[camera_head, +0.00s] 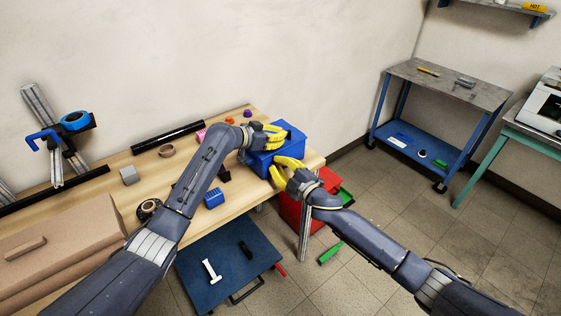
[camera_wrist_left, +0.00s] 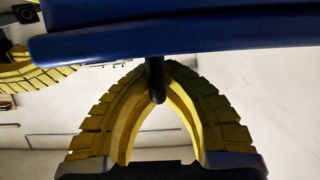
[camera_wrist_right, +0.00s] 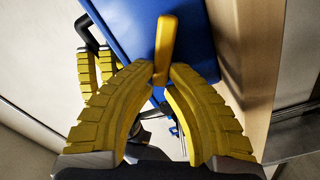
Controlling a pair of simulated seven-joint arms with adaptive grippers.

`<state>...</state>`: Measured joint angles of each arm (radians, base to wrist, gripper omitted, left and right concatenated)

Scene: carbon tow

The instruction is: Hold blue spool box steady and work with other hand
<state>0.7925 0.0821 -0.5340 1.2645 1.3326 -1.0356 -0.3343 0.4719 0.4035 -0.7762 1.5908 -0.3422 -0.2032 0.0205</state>
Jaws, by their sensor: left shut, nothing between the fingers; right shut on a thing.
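The blue spool box (camera_head: 291,135) stands at the right end of the wooden workbench. It also shows in the left wrist view (camera_wrist_left: 200,32) and the right wrist view (camera_wrist_right: 133,30). My left gripper (camera_head: 280,133) is shut and empty at the box's upper left side. In the left wrist view, a black rod (camera_wrist_left: 155,80) shows by its fingertips (camera_wrist_left: 157,72). My right gripper (camera_head: 278,170), lower at the box's near side, is shut on a yellow tab (camera_wrist_right: 165,45). Its fingertips (camera_wrist_right: 163,75) meet at the tab's lower end. The box's contents are hidden.
The workbench (camera_head: 185,180) holds a grey block (camera_head: 129,175), a small blue basket (camera_head: 213,197), a black tube (camera_head: 168,136) and tape rolls. A red bin (camera_head: 292,212) stands below the right end. A blue cart (camera_head: 420,147) stands apart at right.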

